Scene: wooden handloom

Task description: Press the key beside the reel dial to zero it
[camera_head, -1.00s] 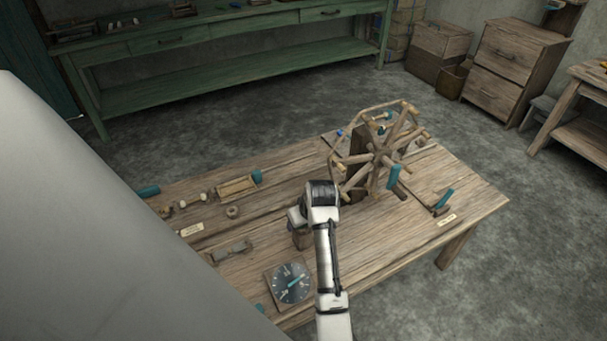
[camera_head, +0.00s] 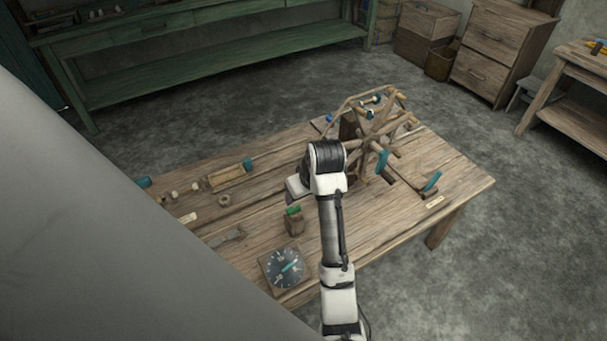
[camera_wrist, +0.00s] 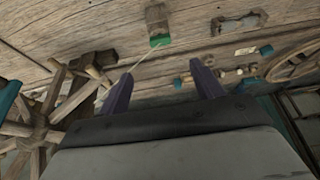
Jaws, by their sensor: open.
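In the head view my wrist is above and right of the key, and the fingers are mostly hidden. The dial is not clearly visible in the wrist view.
The wooden reel (camera_head: 370,130) with teal-ended parts stands on the table, close behind my wrist. Small wooden parts and a tray (camera_head: 228,176) lie at the table's left. A green bench (camera_head: 200,60) stands behind. Bare tabletop lies right of the key.

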